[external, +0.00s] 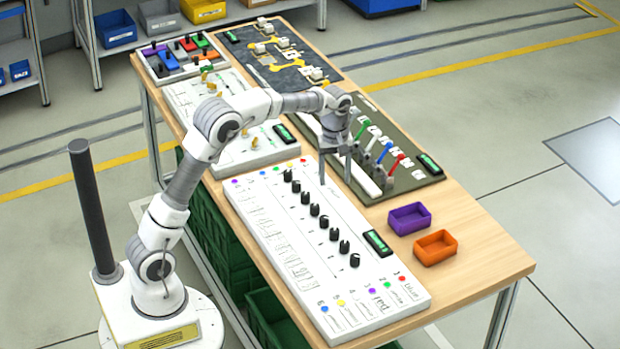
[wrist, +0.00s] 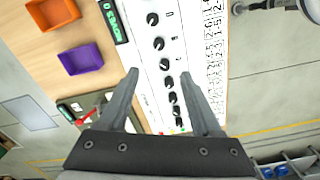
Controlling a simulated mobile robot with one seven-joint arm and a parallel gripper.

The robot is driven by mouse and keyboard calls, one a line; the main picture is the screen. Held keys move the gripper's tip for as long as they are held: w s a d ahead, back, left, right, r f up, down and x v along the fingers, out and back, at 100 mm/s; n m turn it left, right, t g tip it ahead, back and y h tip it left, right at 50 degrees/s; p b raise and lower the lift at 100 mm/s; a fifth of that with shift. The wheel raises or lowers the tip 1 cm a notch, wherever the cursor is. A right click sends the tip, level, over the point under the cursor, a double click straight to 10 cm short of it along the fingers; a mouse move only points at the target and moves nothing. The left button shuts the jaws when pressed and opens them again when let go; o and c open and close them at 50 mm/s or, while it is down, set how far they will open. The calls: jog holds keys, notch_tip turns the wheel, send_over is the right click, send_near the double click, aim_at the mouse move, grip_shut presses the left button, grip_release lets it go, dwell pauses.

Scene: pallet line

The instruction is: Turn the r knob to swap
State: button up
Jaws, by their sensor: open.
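A white panel (external: 275,225) on the table carries a row of several black knobs (external: 324,221), with small handwritten labels. The knobs also show in the wrist view (wrist: 165,65). I cannot read which knob is marked r, or the word swap. My gripper (external: 336,180) is open and empty, pointing down above the panel's far right edge, near the far end of the knob row. In the wrist view, the fingertips (wrist: 160,74) stand apart on either side of the knob row. The fingers appear above the panel, apart from the knobs.
A small dark display (external: 378,243) with green text sits at the panel's right edge. A purple bin (external: 409,218) and an orange bin (external: 436,248) stand to the right. A dark board with coloured levers (external: 386,152) lies behind my gripper. Other panels fill the table's far end.

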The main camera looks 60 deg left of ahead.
aim_at(334, 229)
jog(key=f, duration=1.2)
jog(key=f+b, duration=0.1)
jog(key=f, duration=0.5)
jog(key=shift+w+a+f, duration=0.1)
jog(key=shift+w+a, duration=0.05)
jog(key=shift+w, duration=0.1)
grip_shut()
